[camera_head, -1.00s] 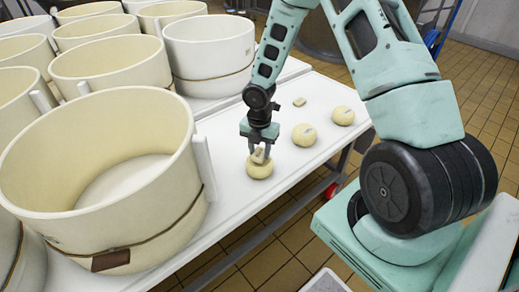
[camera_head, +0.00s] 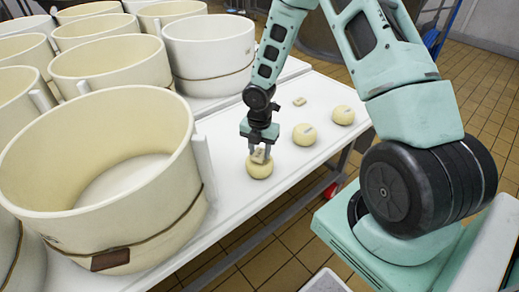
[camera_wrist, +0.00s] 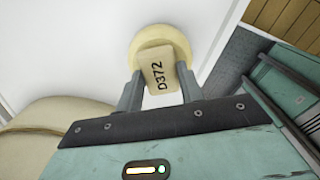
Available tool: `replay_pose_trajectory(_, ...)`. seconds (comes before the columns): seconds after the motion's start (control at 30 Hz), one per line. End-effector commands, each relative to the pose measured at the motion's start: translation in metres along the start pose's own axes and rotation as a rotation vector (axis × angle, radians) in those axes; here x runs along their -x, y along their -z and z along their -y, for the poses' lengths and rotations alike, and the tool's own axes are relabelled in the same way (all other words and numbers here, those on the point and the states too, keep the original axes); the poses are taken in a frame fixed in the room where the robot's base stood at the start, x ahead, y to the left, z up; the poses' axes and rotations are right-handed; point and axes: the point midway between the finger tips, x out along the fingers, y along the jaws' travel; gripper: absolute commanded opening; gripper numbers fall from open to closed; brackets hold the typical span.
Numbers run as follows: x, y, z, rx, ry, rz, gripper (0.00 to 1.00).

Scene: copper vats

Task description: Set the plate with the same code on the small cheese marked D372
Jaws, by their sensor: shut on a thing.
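A small plate marked D372 (camera_wrist: 157,72) is between the fingers of my gripper (camera_wrist: 157,90), which is shut on it; its code reads clearly in the wrist view. The plate (camera_head: 258,157) is over the top of the nearest small round cheese (camera_head: 259,170). In the wrist view this pale yellow cheese (camera_wrist: 172,40) shows behind the plate. I cannot tell whether plate and cheese touch, and the cheese's own mark is hidden. In the head view my gripper (camera_head: 259,153) points down at this cheese.
Two more small cheeses, a middle one (camera_head: 304,135) and a far one (camera_head: 343,115), carry marks too small to read. Another plate (camera_head: 300,101) lies on the white table (camera_head: 235,205). Large cream vats (camera_head: 100,175) crowd the left side. The table's front edge is close to the cheeses.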

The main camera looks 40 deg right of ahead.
Motion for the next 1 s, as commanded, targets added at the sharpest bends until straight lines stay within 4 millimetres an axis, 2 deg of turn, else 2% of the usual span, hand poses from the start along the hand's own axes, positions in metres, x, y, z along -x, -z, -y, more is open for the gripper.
replay_pose_trajectory(0.77, -0.0076, -0.0001, -0.0001, 0.000, 0.000, 0.000, 0.15)
replay_pose_trajectory(0.8, -0.0076, -0.0001, -0.0001, 0.000, 0.000, 0.000, 0.46)
replay_pose_trajectory(0.87, -0.0076, -0.0001, -0.0001, 0.000, 0.000, 0.000, 0.62)
replay_pose_trajectory(1.0, -0.0076, -0.0001, -0.0001, 0.000, 0.000, 0.000, 0.63)
